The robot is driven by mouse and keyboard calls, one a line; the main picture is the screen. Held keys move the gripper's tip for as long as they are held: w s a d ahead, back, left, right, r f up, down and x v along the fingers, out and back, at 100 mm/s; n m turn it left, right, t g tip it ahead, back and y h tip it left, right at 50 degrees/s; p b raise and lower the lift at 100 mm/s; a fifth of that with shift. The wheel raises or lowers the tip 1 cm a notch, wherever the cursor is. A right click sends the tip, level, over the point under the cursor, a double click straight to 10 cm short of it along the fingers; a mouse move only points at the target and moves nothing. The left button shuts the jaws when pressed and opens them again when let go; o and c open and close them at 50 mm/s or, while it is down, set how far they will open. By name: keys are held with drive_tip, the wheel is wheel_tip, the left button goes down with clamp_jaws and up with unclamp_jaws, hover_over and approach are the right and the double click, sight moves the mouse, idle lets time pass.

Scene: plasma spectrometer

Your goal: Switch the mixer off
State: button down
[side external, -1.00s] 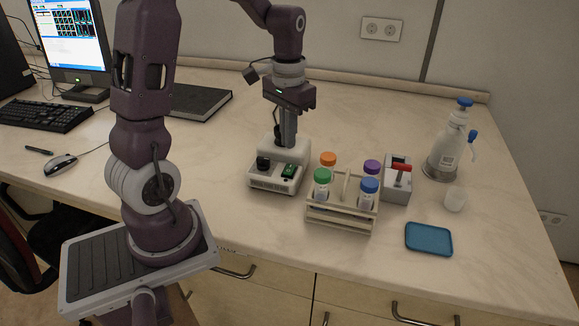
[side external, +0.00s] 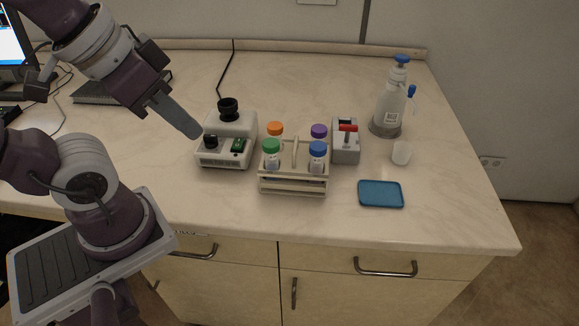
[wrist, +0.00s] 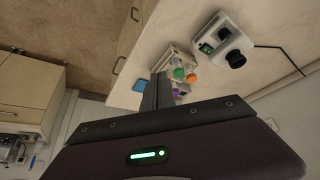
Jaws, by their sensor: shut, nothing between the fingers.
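The mixer (side external: 232,124) is a small white box on the bench with a black cup on top. Its front panel has a black knob (side external: 210,142) at left and a green switch (side external: 238,146) at right; the switch's position is too small to tell. The mixer also shows in the wrist view (wrist: 231,38), upper right, with its green switch (wrist: 206,48). My gripper (side external: 196,132) is shut and empty, its fingers tilted down beside the mixer's left in the side view. In the wrist view the closed fingers (wrist: 160,80) are clear of the mixer.
A rack (side external: 293,185) with several capped tubes stands right of the mixer. Beyond are a grey box with a red lever (side external: 347,128), a wash bottle (side external: 388,115), a white cup (side external: 402,153) and a blue tray (side external: 381,194). A cable runs behind the mixer.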

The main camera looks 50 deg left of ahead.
drive_tip(key=w+a+r+m+g, duration=0.1)
drive_tip(key=w+a+m, duration=0.1)
drive_tip(key=w, duration=0.2)
drive_tip(key=m+g, duration=0.5)
drive_tip(key=m, duration=0.2)
hover_over(240, 139)
wheel_tip(240, 139, down, 5)
drive_tip(key=shift+f, duration=0.1)
wheel_tip(240, 139, down, 14)
drive_tip(key=shift+r, duration=0.1)
